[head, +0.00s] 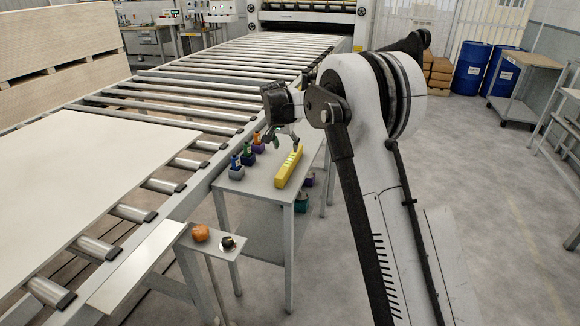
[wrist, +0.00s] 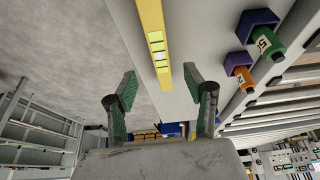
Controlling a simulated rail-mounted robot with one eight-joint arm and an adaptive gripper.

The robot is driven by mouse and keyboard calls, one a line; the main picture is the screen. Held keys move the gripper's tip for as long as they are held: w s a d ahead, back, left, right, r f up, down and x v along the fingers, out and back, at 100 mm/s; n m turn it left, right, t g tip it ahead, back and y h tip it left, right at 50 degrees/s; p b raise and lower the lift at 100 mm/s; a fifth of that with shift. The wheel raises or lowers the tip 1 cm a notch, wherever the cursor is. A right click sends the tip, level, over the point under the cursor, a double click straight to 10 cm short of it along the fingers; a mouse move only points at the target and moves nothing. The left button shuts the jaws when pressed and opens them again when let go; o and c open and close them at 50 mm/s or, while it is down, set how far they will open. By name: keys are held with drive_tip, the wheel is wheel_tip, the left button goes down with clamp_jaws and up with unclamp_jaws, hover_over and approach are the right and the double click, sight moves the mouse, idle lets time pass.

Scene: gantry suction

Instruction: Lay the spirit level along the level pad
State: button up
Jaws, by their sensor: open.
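The spirit level (head: 289,167) is a yellow bar with pale windows, lying on the grey table (head: 258,186) near its right edge. It also shows in the wrist view (wrist: 153,18), running from the top edge down between my fingers. In the head view my gripper (head: 284,139) is just above the level's far end, partly hidden by my arm. I cannot make out a level pad in either view.
Small coloured pieces in holders, including a blue one (head: 235,163), stand left of the level. An orange object (head: 200,232) and a black one (head: 227,242) sit on a lower ledge. The roller conveyor (head: 215,100) borders the table's left side.

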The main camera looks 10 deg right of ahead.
sight(290, 160)
drive_tip(key=b+x, duration=0.1)
drive_tip(key=x, duration=1)
drive_tip(key=shift+d+f, duration=0.1)
clamp_jaws()
